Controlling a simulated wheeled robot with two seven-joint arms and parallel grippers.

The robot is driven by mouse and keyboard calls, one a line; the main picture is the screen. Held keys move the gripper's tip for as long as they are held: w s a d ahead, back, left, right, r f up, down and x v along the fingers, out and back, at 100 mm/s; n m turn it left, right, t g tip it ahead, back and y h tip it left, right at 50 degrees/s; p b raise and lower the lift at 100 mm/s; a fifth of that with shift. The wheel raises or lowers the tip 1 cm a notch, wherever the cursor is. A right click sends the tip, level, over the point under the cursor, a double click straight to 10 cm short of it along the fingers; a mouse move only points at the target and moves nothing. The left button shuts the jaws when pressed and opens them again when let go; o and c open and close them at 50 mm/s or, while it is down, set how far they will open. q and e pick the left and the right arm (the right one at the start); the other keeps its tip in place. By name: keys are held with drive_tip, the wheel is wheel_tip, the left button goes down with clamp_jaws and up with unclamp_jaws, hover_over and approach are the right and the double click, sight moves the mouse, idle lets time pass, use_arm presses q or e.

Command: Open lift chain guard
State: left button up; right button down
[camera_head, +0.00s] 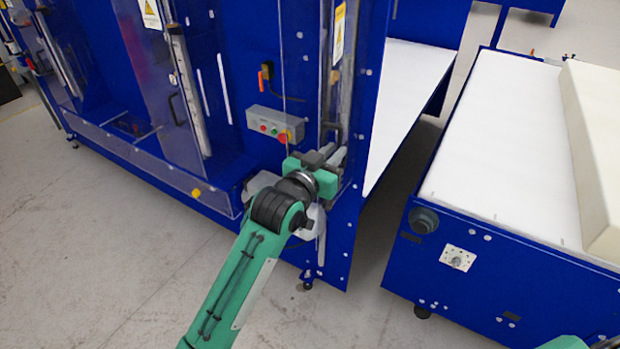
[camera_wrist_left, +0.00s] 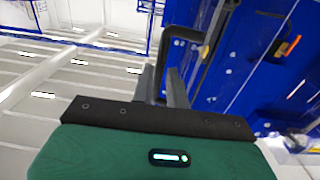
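The lift chain guard (camera_head: 335,75) is a tall, clear panel with a yellow warning label at the near right corner of the blue machine. Its dark handle (camera_head: 331,131) is at the lower part of the panel; in the left wrist view the black bent handle (camera_wrist_left: 182,33) reaches down between the fingers. My left gripper (camera_head: 338,154) is at the handle, and it also shows in the left wrist view (camera_wrist_left: 163,88). Its fingers stand on either side of the bar; whether they press on it I cannot tell. Only a green piece of my right arm shows at the bottom right.
A control box (camera_head: 275,124) with coloured buttons is left of the guard. A white-topped blue table (camera_head: 505,150) carrying a cream foam block (camera_head: 598,150) stands to the right, across a narrow gap. The concrete floor (camera_head: 90,240) at the left is clear.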

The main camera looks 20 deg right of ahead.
use_arm(q)
drive_tip(key=b+v, duration=0.3)
drive_tip(key=v, duration=0.7)
drive_tip(key=shift+s+a, duration=0.25)
drive_tip(key=shift+a, duration=0.05)
